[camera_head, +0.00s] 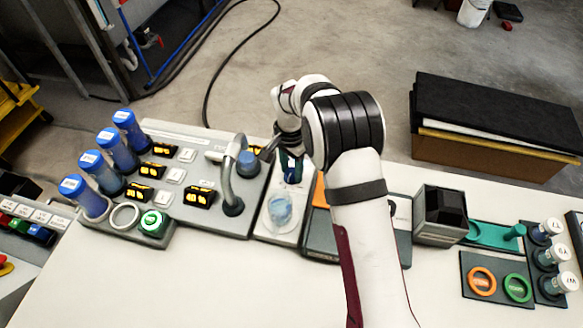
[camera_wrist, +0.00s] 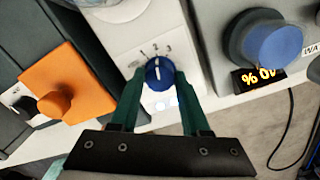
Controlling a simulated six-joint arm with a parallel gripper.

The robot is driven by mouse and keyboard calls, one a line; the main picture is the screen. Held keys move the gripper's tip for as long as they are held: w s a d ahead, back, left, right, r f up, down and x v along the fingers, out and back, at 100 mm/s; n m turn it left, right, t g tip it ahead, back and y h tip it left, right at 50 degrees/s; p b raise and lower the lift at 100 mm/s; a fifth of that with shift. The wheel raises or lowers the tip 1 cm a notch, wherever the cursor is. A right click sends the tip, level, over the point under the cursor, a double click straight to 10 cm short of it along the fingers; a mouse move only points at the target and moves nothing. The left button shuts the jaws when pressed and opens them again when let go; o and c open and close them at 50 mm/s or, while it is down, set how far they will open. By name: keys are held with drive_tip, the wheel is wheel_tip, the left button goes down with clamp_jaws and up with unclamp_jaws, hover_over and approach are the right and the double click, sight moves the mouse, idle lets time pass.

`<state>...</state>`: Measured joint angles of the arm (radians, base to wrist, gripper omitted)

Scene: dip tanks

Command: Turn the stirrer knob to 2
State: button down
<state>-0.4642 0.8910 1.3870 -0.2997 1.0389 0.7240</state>
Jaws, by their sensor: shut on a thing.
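The stirrer knob (camera_wrist: 158,73) is small, round and blue with a white line across its top. In the wrist view it sits on the white stirrer housing (camera_head: 285,233). The white line runs roughly up the picture towards small printed marks (camera_wrist: 154,48); I cannot read the digits for certain. My gripper (camera_wrist: 160,78) has its two green fingers closed on the knob's sides. In the head view my gripper (camera_head: 291,168) is at the far end of the stirrer, and the knob is mostly hidden. A clear beaker (camera_head: 281,209) with pale blue liquid stands on the stirrer's near end.
A larger blue knob (camera_wrist: 272,45) on the grey control unit stands close beside my gripper, by a lit display (camera_wrist: 259,78). An orange plate with a knob (camera_wrist: 54,104) is on the other side. Blue-capped tubes (camera_head: 83,199) stand at the left. The bench front is clear.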

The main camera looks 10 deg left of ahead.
sight(290, 171)
drive_tip(key=shift+c, duration=1.9)
unclamp_jaws()
wheel_tip(290, 171, up, 16)
drive_tip(key=shift+a, duration=0.2)
drive_tip(key=shift+w+f, duration=0.1)
drive_tip(key=s+d+r+y, duration=0.1)
drive_tip(key=s+d+r, duration=0.2)
drive_tip(key=s+d, duration=0.55)
drive_tip(key=s+d+r+y, duration=0.1)
drive_tip(key=s+d+r, duration=0.2)
drive_tip(key=s+d, duration=0.55)
drive_tip(key=s+d+f, duration=0.1)
drive_tip(key=s+f, duration=0.3)
drive_tip(key=s, duration=0.9)
drive_tip(key=shift+s, duration=0.2)
